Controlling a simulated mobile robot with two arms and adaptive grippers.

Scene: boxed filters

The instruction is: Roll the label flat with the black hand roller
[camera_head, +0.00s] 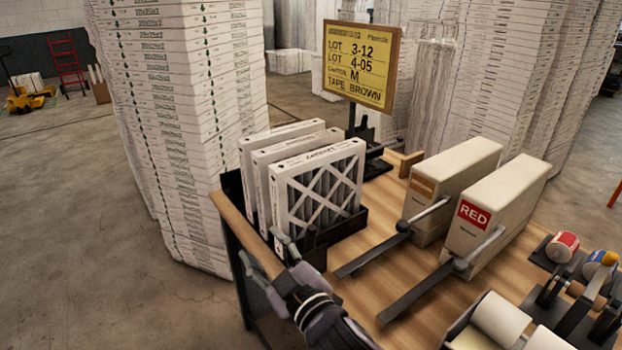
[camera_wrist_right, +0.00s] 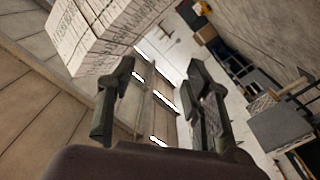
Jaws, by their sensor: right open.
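My right gripper (camera_head: 260,246) is open and empty, over the left edge of the table beside the filters. In the right wrist view its two fingers (camera_wrist_right: 160,105) are spread apart with nothing between them. A cream box (camera_head: 508,210) on the table carries a red label reading RED (camera_head: 474,215). A second cream box (camera_head: 455,185) beside it carries an orange-brown label (camera_head: 424,187). I cannot tell which label the task means. I cannot make out a black hand roller for certain. My left gripper is not in view.
White-framed filters (camera_head: 318,195) stand in a black rack at the table's left. Dark bars with grey handles (camera_head: 425,290) lie before the boxes. Tape dispensers (camera_head: 575,275) and white rolls (camera_head: 500,318) crowd the right. A yellow sign (camera_head: 358,65) stands behind. Tall box stacks (camera_head: 180,120) flank the table.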

